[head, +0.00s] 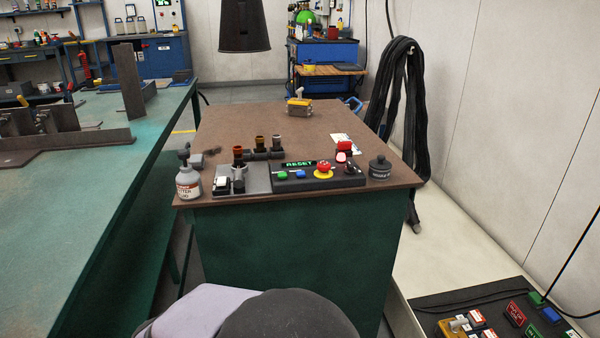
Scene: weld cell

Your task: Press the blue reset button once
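A black control box (345,181) sits at the near edge of the brown tabletop. Its small display (299,164) reads RESET in green. Below the display are a green button (282,175) and, just right of it, the blue button (300,174). A red mushroom button on a yellow base (324,169) is further right, with a dark knob at the right end. I cannot tell whether the blue button is pressed in. My gripper is not in view; rounded grey parts, probably my arm, fill the bottom centre, apart from the box.
A spray bottle (188,180) and a grey fixture (243,179) stand left of the box; a black lidded pot (380,167) stands right. Dark pipe fittings (259,153) lie behind. A dark hood (244,28) hangs above. Another panel with a blue button (551,314) is lower right.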

